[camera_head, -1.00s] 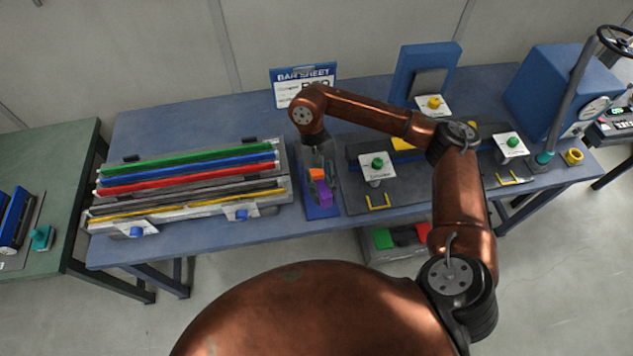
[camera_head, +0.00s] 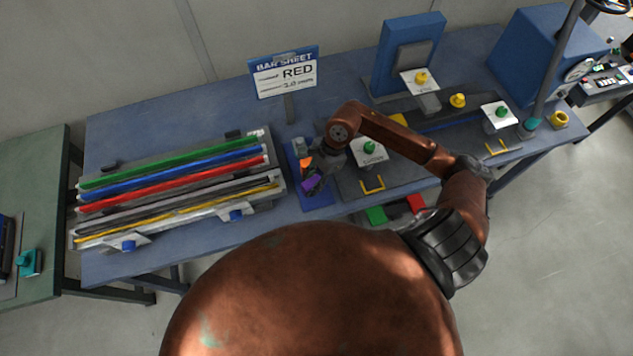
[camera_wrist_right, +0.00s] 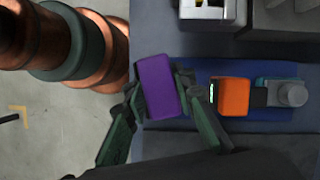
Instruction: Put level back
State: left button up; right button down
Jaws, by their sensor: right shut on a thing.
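My right gripper (camera_head: 314,182) is shut on a purple block (camera_head: 310,184) at the near part of a blue mat (camera_head: 318,202). In the right wrist view the purple block (camera_wrist_right: 160,87) sits tilted between the two fingers (camera_wrist_right: 160,80). I cannot tell whether it touches the mat. An orange block (camera_wrist_right: 230,97) with a small green strip lies beside it on the mat, just apart from the right-hand finger; the head view shows it too (camera_head: 306,162). Neither block is labelled as the level. My left gripper is not in view.
A grey rack (camera_head: 276,205) with green, blue, red and yellow bars stands left of the mat. A sign reading RED (camera_head: 286,75) stands behind. A grey fixture with a green knob (camera_head: 370,147) is close on the right. Bare table shows at the back left.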

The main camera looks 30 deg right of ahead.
jog(key=shift+s+d+f+m+t, duration=0.2)
jog(key=shift+d+m, duration=0.15)
jog(key=shift+m, duration=0.25)
jog(key=shift+s+d+f+m+t, duration=0.1)
jog(key=shift+s+d+m+t, duration=0.15)
jog(key=shift+m, duration=0.35)
jog(key=shift+w+d, duration=0.15)
jog(key=shift+f+m, duration=0.3)
jog(key=shift+f, duration=0.15)
notch_tip(320, 180, down, 3)
jog(key=shift+f+b, duration=0.15)
jog(key=shift+b, duration=0.9)
jog(key=shift+f, duration=0.4)
pick_arm(q)
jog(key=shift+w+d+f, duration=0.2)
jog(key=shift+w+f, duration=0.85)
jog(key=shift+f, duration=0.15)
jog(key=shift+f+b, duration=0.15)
jog(key=shift+b, duration=0.25)
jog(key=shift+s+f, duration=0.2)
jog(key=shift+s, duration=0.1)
